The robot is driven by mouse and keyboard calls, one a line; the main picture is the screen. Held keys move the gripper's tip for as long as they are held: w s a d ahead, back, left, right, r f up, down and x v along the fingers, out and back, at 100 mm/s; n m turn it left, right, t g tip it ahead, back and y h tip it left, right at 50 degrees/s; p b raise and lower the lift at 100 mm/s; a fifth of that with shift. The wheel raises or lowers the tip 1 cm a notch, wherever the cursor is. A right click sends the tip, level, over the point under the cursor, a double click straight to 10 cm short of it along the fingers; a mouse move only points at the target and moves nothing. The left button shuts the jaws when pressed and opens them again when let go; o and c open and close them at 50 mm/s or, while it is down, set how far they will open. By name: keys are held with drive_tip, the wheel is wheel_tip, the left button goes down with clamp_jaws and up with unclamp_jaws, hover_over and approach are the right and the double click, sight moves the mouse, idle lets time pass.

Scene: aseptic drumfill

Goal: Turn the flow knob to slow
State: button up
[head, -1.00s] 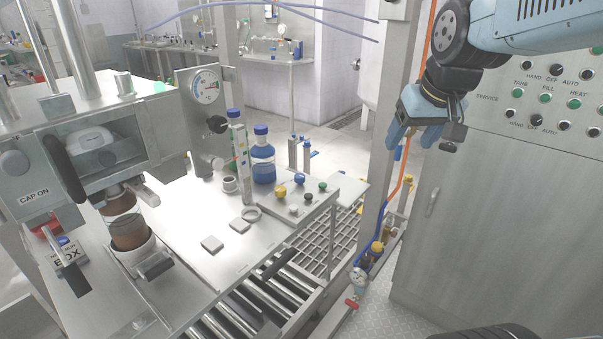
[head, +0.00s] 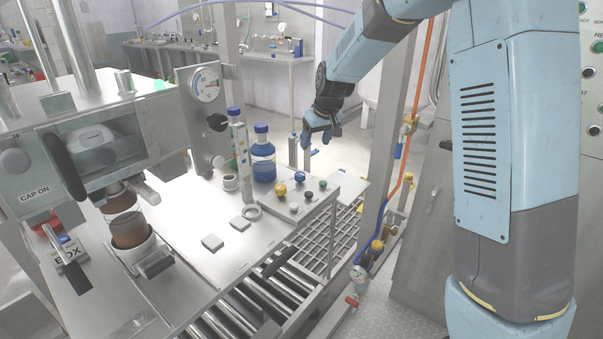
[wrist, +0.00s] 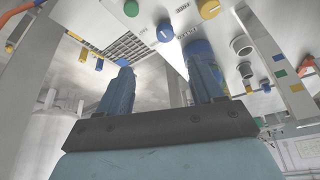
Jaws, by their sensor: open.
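A small control box (head: 318,207) stands at the right end of the steel bench. A black knob (head: 217,122) sits on the upright plate below a dial gauge (head: 205,84). I cannot tell which is the flow knob. My gripper (head: 320,137) is above and behind the box, apart from it. In the wrist view my gripper (wrist: 163,80) has its fingers spread and empty.
A blue-capped bottle (head: 263,160) and a tall column with coloured marks (head: 240,160) stand left of the box. A steel post with an orange hose (head: 402,180) rises on the right, close to my arm. A roller conveyor (head: 265,310) runs below the bench.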

sight(300, 174)
drive_tip(key=x, duration=1.1)
drive_tip(key=a+x, duration=0.1)
drive_tip(key=x, duration=0.5)
drive_tip(key=shift+w+a+r, duration=0.1)
drive_tip(key=shift+w+a, duration=0.05)
drive_tip(key=shift+w, duration=0.15)
drive_tip(key=c, duration=1)
drive_tip(key=shift+c, duration=0.2)
